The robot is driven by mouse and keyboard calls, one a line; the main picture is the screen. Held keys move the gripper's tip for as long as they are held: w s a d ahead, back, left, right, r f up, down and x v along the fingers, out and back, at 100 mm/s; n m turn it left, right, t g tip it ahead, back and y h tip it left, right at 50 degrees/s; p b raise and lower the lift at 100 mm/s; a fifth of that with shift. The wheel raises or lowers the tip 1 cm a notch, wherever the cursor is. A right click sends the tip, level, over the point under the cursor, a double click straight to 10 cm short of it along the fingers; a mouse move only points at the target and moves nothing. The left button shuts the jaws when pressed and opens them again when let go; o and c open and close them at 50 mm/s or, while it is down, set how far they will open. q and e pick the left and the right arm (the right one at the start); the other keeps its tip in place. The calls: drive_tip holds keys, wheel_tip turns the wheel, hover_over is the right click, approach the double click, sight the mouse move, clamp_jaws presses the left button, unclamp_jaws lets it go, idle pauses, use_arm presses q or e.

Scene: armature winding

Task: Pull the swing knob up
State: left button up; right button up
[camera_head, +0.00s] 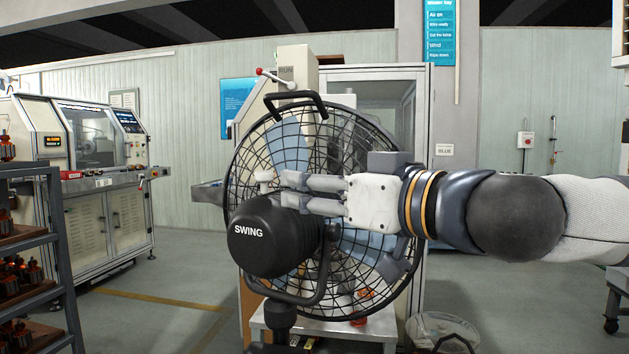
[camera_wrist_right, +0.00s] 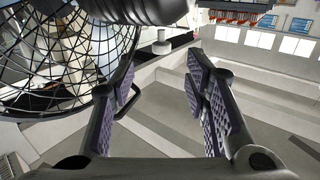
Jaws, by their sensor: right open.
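The swing knob (camera_head: 264,176) is a small white knob on a short stem on top of the fan's black motor housing (camera_head: 262,238), which is marked SWING. In the right wrist view the knob (camera_wrist_right: 162,46) shows just beyond the fingertips, between the two fingers in the picture, beside the dark housing (camera_wrist_right: 140,8). My right gripper (camera_head: 285,190) reaches in from the right, just right of the knob, with its fingers pointing left. It is open, and nothing is between its pads (camera_wrist_right: 160,72). My left gripper is not in view.
The black wire fan cage (camera_head: 340,125) with a top handle (camera_head: 296,97) stands close behind my right gripper. The fan is on a light stand (camera_head: 375,335). A shelf rack (camera_head: 62,262) and a machine (camera_head: 100,190) are at left. A glass-sided cabinet (camera_head: 428,110) is behind.

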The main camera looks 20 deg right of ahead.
sight(269, 178)
drive_tip(key=p+x, duration=0.1)
drive_tip(key=x, duration=0.5)
drive_tip(key=shift+w+a+r, duration=0.15)
drive_tip(key=shift+w, duration=0.1)
drive_tip(key=b+x, duration=0.1)
drive_tip(key=x, duration=0.3)
drive_tip(key=shift+w+a+r, duration=0.1)
drive_tip(key=shift+w+r, duration=0.05)
drive_tip(key=shift+w, duration=0.1)
drive_tip(key=shift+w+a+r, duration=0.15)
drive_tip(key=shift+w+r, duration=0.1)
drive_tip(key=shift+w, duration=0.1)
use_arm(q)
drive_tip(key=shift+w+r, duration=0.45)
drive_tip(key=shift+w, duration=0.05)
use_arm(e)
drive_tip(key=shift+s+r, duration=0.1)
